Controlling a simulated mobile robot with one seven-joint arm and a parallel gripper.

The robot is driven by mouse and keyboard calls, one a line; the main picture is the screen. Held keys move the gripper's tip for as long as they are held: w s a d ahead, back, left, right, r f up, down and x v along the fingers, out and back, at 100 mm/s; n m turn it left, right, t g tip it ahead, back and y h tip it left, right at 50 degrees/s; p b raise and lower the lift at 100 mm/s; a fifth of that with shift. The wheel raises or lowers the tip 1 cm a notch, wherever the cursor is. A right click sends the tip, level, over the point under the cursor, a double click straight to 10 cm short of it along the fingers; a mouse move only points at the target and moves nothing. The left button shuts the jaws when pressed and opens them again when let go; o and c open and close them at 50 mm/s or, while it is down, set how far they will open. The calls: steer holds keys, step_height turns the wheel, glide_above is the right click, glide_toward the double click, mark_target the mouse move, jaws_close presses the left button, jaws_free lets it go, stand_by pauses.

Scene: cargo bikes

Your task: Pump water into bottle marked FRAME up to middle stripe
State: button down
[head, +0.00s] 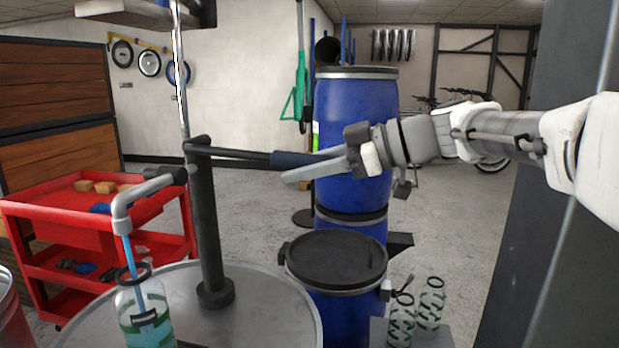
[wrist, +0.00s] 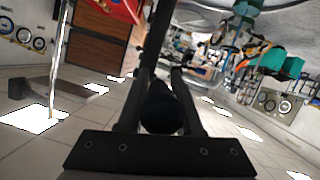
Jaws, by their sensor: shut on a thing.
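My gripper (head: 312,167) is shut on the dark blue grip of the pump lever (head: 245,154). The lever is roughly level and runs right from the black pump post (head: 207,235). In the wrist view, the dark rounded grip end (wrist: 162,110) sits between the fingers. The grey spout (head: 122,215) bends down at the left, and a blue stream (head: 129,258) runs from it into a clear bottle (head: 146,310) with green bands. A dark mark on this bottle is not readable, and its water level is hard to tell.
The pump stands on a grey drum lid (head: 265,305). Two similar bottles (head: 401,325) (head: 431,300) stand at the lower right. Blue barrels (head: 355,110) with a black-lidded one (head: 335,262) stand behind. A red cart (head: 60,232) is at the left.

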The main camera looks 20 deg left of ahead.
steer(key=shift+f, duration=0.4)
steer(key=c, duration=0.6)
jaws_free()
steer(key=shift+r, duration=0.15)
steer(key=shift+r, duration=0.15)
